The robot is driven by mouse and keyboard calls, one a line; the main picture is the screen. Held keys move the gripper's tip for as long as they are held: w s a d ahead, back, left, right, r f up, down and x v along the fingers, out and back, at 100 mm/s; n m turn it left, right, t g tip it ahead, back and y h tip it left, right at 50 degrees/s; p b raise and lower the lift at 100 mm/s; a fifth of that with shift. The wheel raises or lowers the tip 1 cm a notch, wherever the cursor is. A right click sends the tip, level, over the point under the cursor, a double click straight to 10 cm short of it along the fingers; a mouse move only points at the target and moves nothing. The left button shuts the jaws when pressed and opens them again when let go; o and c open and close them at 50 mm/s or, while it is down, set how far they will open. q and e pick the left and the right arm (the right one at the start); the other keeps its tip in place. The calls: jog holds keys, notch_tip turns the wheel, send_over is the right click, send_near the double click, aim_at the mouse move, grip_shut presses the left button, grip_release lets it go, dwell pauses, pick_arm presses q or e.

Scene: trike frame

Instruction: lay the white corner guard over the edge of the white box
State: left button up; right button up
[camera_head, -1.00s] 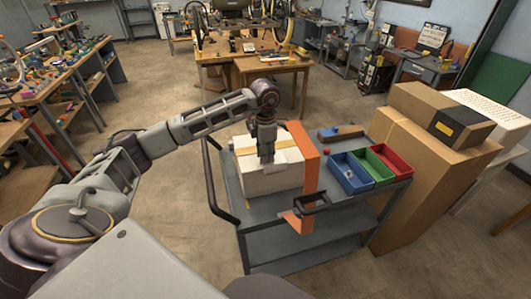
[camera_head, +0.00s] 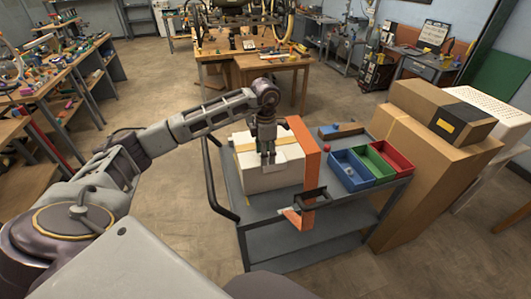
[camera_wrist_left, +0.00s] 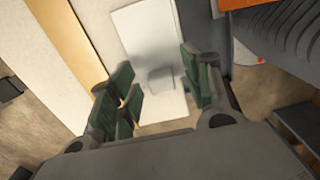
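The white box (camera_head: 262,178) with a tan tape strip sits on the grey cart. The white corner guard (camera_head: 291,157) lies at the box's top, near its right and front edges; in the left wrist view the guard (camera_wrist_left: 145,35) is a pale flat plate with a small raised tab (camera_wrist_left: 161,78). I cannot tell whether a flange hangs over the box edge. My left gripper (camera_head: 267,161) is directly above the guard, pointing down. In the wrist view its green-padded fingers (camera_wrist_left: 163,88) stand apart on either side of the tab, with visible gaps. My right gripper is not in view.
An orange bent panel (camera_head: 311,165) stands close at the box's right, with a dark handle-like bracket (camera_head: 310,198) at its front. Blue (camera_head: 350,172), green and red bins fill the cart's right side. Cardboard boxes (camera_head: 425,160) stand beyond the cart. The front cart top (camera_head: 262,207) has free room.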

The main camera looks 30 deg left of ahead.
pick_arm(q)
notch_tip(320, 180, up, 12)
dwell(1.1)
dwell(1.0)
